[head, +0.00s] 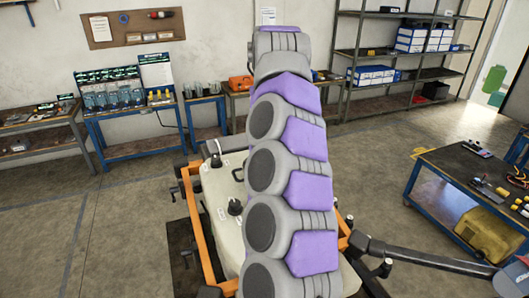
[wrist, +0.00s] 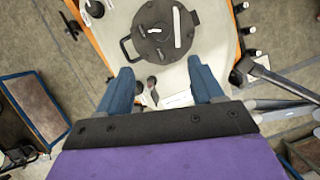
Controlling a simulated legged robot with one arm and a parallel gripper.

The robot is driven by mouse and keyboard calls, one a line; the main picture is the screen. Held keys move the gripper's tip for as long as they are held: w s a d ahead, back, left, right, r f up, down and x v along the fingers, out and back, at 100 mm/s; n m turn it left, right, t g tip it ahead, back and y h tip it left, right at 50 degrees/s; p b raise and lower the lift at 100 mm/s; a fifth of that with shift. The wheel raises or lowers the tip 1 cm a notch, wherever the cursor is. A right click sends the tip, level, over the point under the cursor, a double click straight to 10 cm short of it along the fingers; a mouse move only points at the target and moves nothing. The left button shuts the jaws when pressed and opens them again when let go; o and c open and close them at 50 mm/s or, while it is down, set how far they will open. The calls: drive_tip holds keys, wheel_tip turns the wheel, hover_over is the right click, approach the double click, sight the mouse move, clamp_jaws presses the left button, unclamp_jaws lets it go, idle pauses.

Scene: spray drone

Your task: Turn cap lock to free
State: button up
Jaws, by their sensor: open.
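The cream tank of the spray drone (head: 224,182) stands in front of me in an orange frame, partly hidden by my arm. In the wrist view, the tank (wrist: 120,45) carries a large round black lid (wrist: 152,38) with a loop handle on its left side and white marks on top. A small dark knob (wrist: 152,82) with a reddish part sits just below the lid. My gripper (wrist: 160,70) is open, with its two blue fingers apart above the tank, below the lid in the picture. I cannot tell which part is the cap lock.
A black knob (head: 235,207) and a smaller black fitting (head: 216,160) stand on the tank's left part. A dark drone arm (head: 420,257) reaches out to the right. A blue-legged workbench (head: 450,190) with tools stands at right. The floor at left is clear.

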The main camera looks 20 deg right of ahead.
drive_tip(key=x, duration=1.7)
drive_tip(key=shift+w+d+p, duration=0.1)
drive_tip(key=shift+p, duration=0.3)
drive_tip(key=shift+c, duration=0.4)
drive_tip(key=c, duration=1)
drive_tip(key=shift+n, duration=0.3)
drive_tip(key=n+y, duration=0.1)
drive_tip(key=n, duration=0.3)
drive_tip(key=shift+d+r+y, duration=0.1)
drive_tip(key=shift+d+y, duration=0.1)
drive_tip(key=shift+y, duration=0.2)
drive_tip(key=shift+n+y, duration=0.3)
drive_tip(key=shift+n, duration=0.4)
